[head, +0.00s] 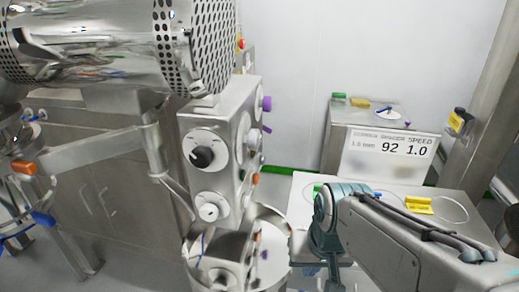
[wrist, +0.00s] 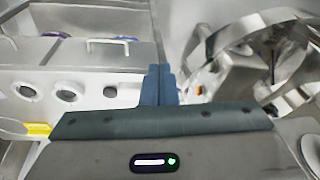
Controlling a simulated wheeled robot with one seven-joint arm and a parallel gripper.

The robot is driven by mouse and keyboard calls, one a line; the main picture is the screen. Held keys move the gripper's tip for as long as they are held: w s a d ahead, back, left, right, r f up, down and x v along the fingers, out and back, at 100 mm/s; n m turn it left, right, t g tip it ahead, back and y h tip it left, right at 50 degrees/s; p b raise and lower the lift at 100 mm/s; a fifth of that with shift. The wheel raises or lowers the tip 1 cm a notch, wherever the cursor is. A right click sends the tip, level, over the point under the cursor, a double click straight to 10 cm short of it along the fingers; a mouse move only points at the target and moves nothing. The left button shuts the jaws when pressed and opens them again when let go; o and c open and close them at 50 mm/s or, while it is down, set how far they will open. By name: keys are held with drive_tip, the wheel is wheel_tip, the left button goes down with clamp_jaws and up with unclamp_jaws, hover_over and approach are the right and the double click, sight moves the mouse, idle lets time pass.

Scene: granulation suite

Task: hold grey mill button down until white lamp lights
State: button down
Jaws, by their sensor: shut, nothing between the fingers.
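My gripper (wrist: 158,86) is shut, its two blue-grey fingers together and empty in the wrist view. In the head view my arm reaches in from the right, and its blue-grey wrist stands right of the steel machine; the fingertips are not clear there. In the wrist view a pale panel (wrist: 90,78) left of the fingers carries several round fittings, among them a dark grey one (wrist: 110,92) nearest the fingers. The fingers appear apart from it. I cannot tell which fitting is the grey mill button. I cannot make out a lit white lamp.
A steel machine column (head: 218,140) with a black knob (head: 202,156) and a perforated drum (head: 212,45) stands left. A round steel vessel (head: 270,222) is below it. A white bench (head: 300,195) holds a yellow item (head: 418,205). A sign (head: 389,158) reads 92 and 1.0.

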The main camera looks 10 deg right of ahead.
sight(263, 160)
drive_tip(key=w+a+m+y, duration=0.1)
drive_tip(key=w+a+r+m+y+p, duration=0.1)
drive_tip(key=m, duration=0.1)
drive_tip(key=w+a+r+m+y, duration=0.1)
drive_tip(key=w+a+m+y, duration=0.1)
drive_tip(key=shift+w+a, duration=0.1)
drive_tip(key=w+m+y, duration=0.1)
drive_tip(key=w+m, duration=0.1)
drive_tip(key=w+r+m+t+y, duration=0.1)
drive_tip(key=w+m, duration=0.1)
drive_tip(key=w+m+t+y+p, duration=0.1)
drive_tip(key=w, duration=0.1)
drive_tip(key=shift+w+a+r+m, duration=0.3)
drive_tip(key=shift+w+m, duration=0.1)
drive_tip(key=w+d+r+m+t, duration=0.3)
drive_tip(key=w+d+m+t, duration=0.5)
drive_tip(key=w+d+m, duration=0.3)
drive_tip(key=shift+w+m+h+p, duration=0.4)
drive_tip(key=shift+w+m, duration=0.6)
drive_tip(key=shift+w, duration=0.2)
drive_tip(key=w+a+b, duration=0.2)
drive_tip(key=a, duration=0.6)
drive_tip(key=shift+w+a, duration=0.15)
drive_tip(key=shift+w, duration=0.15)
